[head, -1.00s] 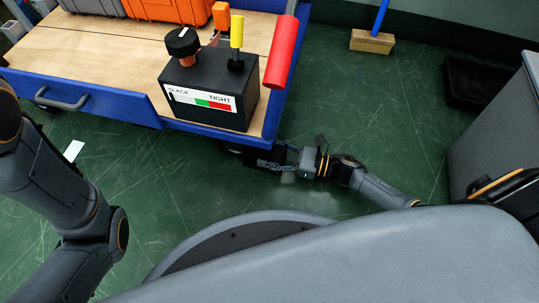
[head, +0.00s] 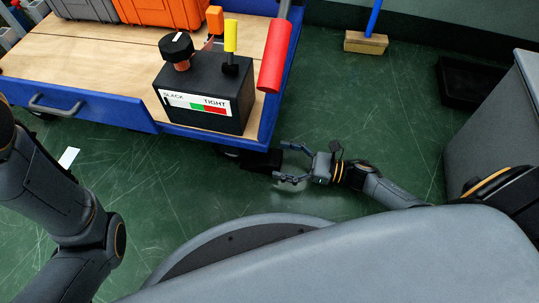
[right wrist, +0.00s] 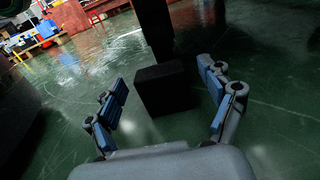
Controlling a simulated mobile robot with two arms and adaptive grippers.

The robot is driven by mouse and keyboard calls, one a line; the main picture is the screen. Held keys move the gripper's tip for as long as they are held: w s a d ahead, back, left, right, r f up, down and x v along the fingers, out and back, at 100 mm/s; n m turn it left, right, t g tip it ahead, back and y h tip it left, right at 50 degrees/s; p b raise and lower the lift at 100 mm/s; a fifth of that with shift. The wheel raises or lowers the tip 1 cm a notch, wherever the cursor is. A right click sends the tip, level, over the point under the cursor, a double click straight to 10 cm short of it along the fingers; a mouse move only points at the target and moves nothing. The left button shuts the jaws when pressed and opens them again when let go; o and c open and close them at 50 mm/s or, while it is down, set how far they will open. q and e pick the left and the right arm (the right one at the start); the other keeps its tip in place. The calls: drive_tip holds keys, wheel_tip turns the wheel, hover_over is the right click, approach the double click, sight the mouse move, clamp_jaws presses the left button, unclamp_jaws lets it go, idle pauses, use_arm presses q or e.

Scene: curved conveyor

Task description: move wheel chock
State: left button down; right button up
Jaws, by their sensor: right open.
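The wheel chock (head: 260,161) is a small black block on the green floor under the front right corner of the cart. In the right wrist view it is a dark block (right wrist: 163,90) standing straight ahead of the fingers. My right gripper (head: 282,161) is low, just right of the chock, with its fingers spread and pointing at it. The fingers appear clear of the block; the exact gap is hard to judge. My left arm shows at the left, but its gripper is out of view.
The blue cart (head: 75,116) with a wooden top carries a black SLACK/TIGHT box (head: 205,92), a red handle (head: 276,55) and an orange case (head: 160,10). A broom (head: 366,42) and black tray (head: 468,82) lie beyond.

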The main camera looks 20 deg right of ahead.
drive_tip(key=v, duration=0.7)
drive_tip(key=shift+d+r, duration=0.1)
drive_tip(key=shift+d, duration=0.05)
